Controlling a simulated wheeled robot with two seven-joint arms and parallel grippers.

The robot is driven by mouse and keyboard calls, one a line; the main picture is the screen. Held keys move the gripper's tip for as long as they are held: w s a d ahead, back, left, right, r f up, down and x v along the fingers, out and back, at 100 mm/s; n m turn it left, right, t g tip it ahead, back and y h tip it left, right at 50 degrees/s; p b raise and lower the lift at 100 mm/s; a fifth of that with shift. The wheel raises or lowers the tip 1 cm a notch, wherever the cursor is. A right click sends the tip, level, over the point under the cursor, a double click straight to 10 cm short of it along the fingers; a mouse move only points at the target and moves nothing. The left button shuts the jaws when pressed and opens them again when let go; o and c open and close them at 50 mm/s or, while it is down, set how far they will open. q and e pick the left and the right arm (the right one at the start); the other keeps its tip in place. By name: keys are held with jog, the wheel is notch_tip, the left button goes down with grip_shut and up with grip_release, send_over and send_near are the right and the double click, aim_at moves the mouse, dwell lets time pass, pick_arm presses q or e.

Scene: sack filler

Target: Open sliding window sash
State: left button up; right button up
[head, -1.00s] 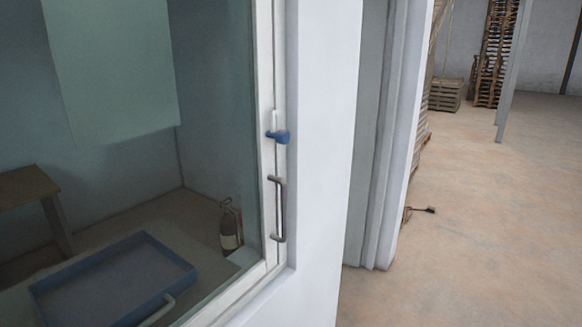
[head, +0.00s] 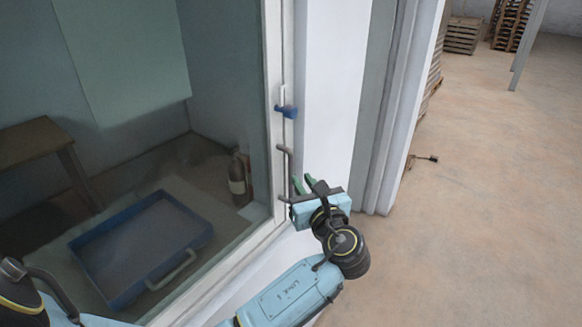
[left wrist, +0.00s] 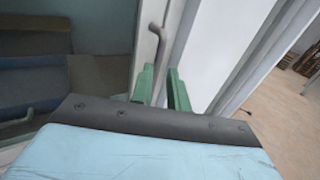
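The window sash has a white frame (head: 273,75) around a large glass pane (head: 225,75). A grey vertical bar handle (head: 288,160) is on its right stile, with a blue latch (head: 287,111) above it. The sash looks closed against the right jamb. My left gripper (head: 304,181) is close to the lower half of the handle. The handle (left wrist: 156,42) rises beyond the fingertips, nearer the left finger; contact cannot be told. My right gripper is out of view.
Behind the glass are a blue tray (head: 205,222), a wooden table (head: 35,140) and a dark extinguisher-like object (head: 239,180). A white wall (head: 328,90) stands right of the window. Open floor (head: 470,220) lies to the right, with pallets (head: 463,36) far back.

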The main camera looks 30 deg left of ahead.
aim_at(292, 165)
pick_arm(q)
jog(key=b+x, duration=0.4)
jog(key=x, duration=0.3)
jog(key=shift+w+a+f, duration=0.15)
jog(key=shift+w+a, duration=0.1)
jog(key=shift+a, duration=0.05)
jog(key=shift+w+a, duration=0.35)
jog(key=shift+a, duration=0.1)
jog(key=shift+c, duration=0.5)
grip_shut()
